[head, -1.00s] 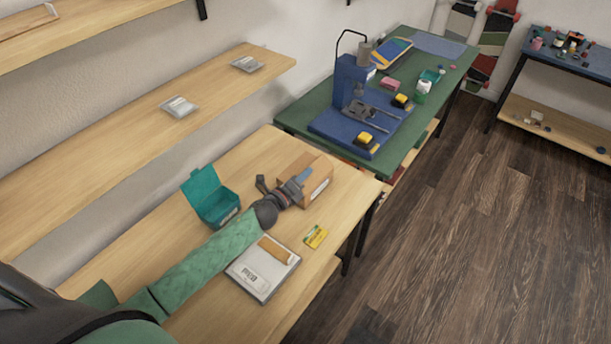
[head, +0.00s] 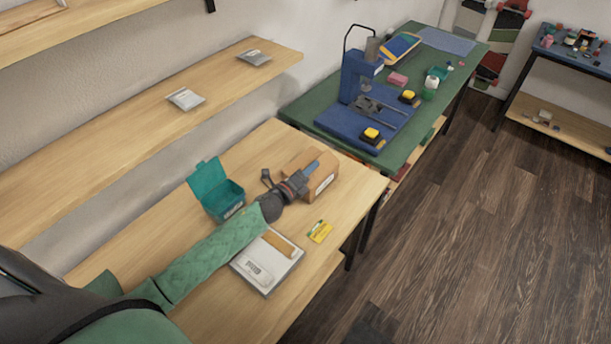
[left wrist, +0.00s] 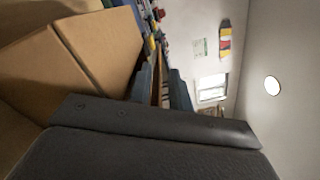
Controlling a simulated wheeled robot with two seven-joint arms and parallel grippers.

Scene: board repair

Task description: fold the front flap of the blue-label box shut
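A brown cardboard box (head: 325,172) stands on the wooden table with a small pale label on its side. I cannot make out the label's colour. My left gripper (head: 306,173) is at the box's top and hides part of it, so I cannot see the front flap clearly. In the left wrist view the box's cardboard panels (left wrist: 98,50) fill the upper left, close beside the fingers (left wrist: 161,88). The fingers are apart, with a brown strip visible between them; no held thing is clear. My right gripper is not in view.
On the table are an open teal box (head: 218,195), a white tray (head: 262,272) with a tan item, and a yellow card (head: 320,231). A green bench (head: 400,160) with a blue press (head: 357,80) stands beyond. Shelves (head: 120,130) run along the wall.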

